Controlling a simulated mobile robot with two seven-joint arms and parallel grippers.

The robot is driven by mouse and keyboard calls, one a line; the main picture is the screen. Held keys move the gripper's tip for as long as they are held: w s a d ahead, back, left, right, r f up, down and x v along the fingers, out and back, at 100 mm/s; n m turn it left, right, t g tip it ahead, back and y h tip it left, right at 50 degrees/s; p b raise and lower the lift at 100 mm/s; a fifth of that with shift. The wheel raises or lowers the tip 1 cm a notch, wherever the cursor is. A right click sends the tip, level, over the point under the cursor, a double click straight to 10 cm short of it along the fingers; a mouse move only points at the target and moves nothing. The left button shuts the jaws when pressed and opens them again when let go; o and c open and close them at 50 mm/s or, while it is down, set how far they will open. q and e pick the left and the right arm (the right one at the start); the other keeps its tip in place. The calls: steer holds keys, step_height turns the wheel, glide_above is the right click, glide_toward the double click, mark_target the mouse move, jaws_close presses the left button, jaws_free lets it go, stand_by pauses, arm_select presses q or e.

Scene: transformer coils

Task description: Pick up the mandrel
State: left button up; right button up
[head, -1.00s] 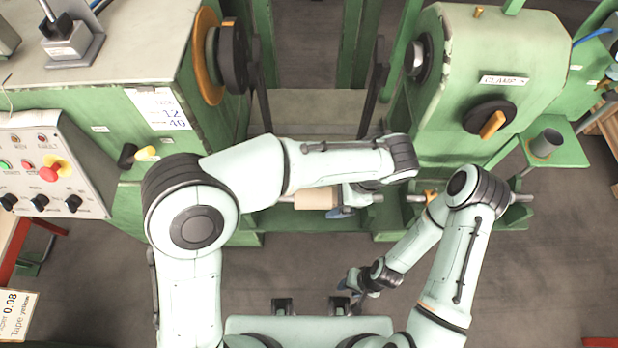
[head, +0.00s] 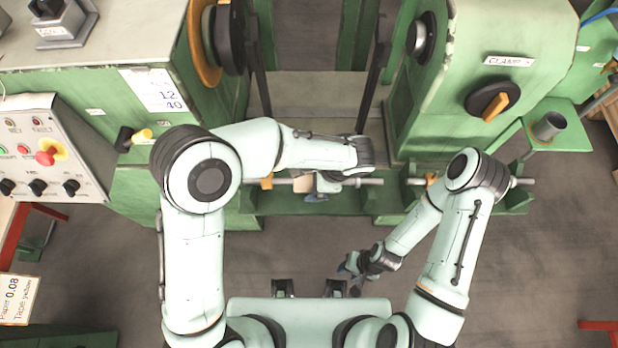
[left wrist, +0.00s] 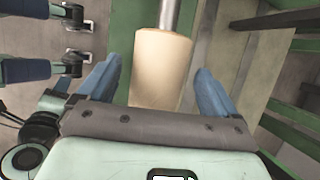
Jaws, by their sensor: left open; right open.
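The mandrel is a pale wooden cylinder (head: 303,184) on a horizontal steel shaft (head: 362,182), low at the front of the green machine in the head view. My left forearm covers part of it there. My left gripper (head: 318,190) is open at the mandrel's right part. In the left wrist view the wooden cylinder (left wrist: 160,62) lies between the two blue fingers, with gaps on both sides, and the shaft (left wrist: 168,12) runs out beyond it. My right gripper (head: 350,278) is open and empty, lower in the head view, away from the mandrel.
The green machine's clamp housing (head: 470,100) stands right and its drive housing with an orange disc (head: 203,50) stands left. A control panel (head: 45,150) is at far left. A grey cup (head: 549,125) sits on a green shelf at right. Floor below the shaft is clear.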

arm_select(q)
steer(key=shift+a+f, duration=0.15)
steer(key=shift+f, duration=0.15)
steer(key=shift+r, duration=0.1)
steer(key=c, duration=1.6)
step_height(320, 180, up, 25)
steer(key=p, duration=0.5)
arm_select(e)
steer(key=w+r+t, duration=0.1)
steer(key=w+r, duration=0.5)
steer(key=r, duration=0.1)
steer(key=shift+w, duration=0.35)
steer(key=shift+s, duration=0.1)
